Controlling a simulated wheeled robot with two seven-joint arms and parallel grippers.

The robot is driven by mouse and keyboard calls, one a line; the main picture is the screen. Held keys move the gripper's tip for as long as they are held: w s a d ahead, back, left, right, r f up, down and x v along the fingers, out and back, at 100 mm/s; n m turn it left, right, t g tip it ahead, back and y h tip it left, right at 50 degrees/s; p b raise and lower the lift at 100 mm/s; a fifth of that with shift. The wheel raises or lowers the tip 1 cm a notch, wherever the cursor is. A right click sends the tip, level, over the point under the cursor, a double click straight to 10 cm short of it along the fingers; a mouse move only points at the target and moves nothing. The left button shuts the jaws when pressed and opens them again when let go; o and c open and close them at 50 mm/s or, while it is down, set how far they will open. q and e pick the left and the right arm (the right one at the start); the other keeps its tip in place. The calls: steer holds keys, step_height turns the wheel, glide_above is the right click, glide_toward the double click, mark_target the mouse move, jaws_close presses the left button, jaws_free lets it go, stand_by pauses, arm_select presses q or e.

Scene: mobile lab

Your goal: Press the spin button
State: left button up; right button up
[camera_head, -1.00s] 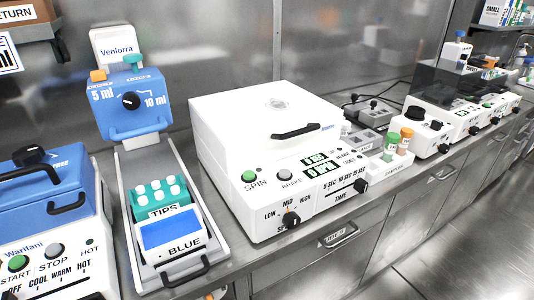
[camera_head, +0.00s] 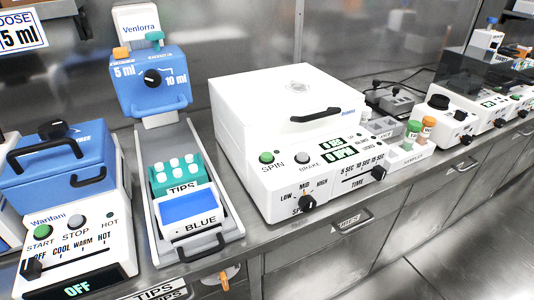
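The green spin button (camera_head: 266,157) is on the sloped front panel of a white centrifuge (camera_head: 290,190) in the middle of the bench, with the label SPIN below it. A grey BRAKE button (camera_head: 302,158) is to its right. The display (camera_head: 345,148) is lit green and seems to read 0 SEC and 0 RPM. The centrifuge lid, with a black handle (camera_head: 327,115), is closed. Black speed (camera_head: 307,203) and time (camera_head: 378,173) knobs sit lower on the panel. Neither of my grippers shows in the head view.
A blue and white Warifani device (camera_head: 75,240) with its own green START button (camera_head: 40,231) stands at the left. A pipetting station (camera_head: 150,80) with tips and a blue tray (camera_head: 190,210) is beside the centrifuge. Sample tubes (camera_head: 412,132) stand at its right. The floor in front is clear.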

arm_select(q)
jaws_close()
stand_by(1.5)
